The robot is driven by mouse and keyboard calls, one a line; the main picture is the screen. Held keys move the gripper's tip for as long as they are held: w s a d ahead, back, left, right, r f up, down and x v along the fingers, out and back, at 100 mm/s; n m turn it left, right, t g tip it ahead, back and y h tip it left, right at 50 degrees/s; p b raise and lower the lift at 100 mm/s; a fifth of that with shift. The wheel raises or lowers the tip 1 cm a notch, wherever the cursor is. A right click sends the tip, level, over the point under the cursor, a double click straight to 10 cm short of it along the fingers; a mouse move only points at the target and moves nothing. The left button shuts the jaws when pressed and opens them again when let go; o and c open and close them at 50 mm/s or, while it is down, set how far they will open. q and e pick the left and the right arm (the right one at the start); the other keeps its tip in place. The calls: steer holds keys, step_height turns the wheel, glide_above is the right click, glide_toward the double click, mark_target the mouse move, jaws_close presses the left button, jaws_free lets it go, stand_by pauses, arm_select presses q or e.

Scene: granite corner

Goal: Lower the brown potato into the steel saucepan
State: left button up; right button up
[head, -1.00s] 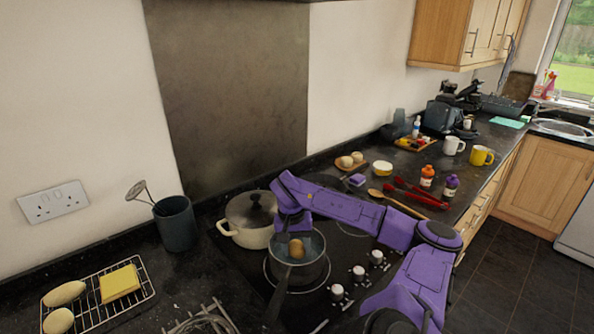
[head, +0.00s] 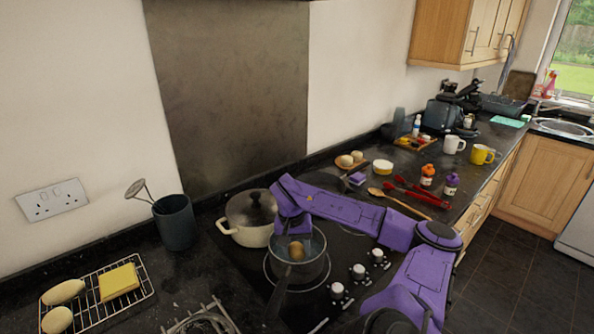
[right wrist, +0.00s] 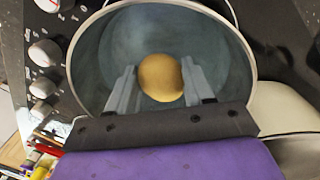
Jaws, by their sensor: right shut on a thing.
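The brown potato (head: 296,250) is between the fingers of my right gripper (right wrist: 161,82), which is shut on it. In the right wrist view the potato (right wrist: 161,77) sits in front of the pan's inner wall and floor, inside the outline of the rim. The steel saucepan (head: 312,272) stands upright on the hob, its dark handle pointing to the front left. In the head view the potato is at the pan's mouth, its lower part within the rim. Whether it touches the pan's floor cannot be told. My left gripper is not in view.
A cream lidded pot (head: 251,236) stands just behind and left of the saucepan. Hob knobs (head: 358,272) lie to its right. A wire rack (head: 140,289) and a dark utensil pot (head: 175,222) are at left. A wooden spoon (head: 392,199) and red tongs (head: 425,196) lie at right.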

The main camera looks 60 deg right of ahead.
mark_target(293, 248)
steer(key=shift+f+b, duration=0.55)
steer(key=shift+f, duration=0.75)
stand_by(0.4)
steer(key=o, duration=1.1)
steer(key=shift+o, duration=0.2)
steer(key=r, duration=0.3)
steer(key=r+p, duration=0.1)
steer(key=r, duration=0.2)
steer(key=w+r, duration=0.1)
steer(key=r, duration=0.3)
steer(key=shift+a+r+p, duration=0.1)
steer(key=shift+a+p, duration=0.1)
steer(key=shift+p, duration=0.15)
steer(key=shift+r, duration=0.15)
steer(key=shift+s, duration=0.1)
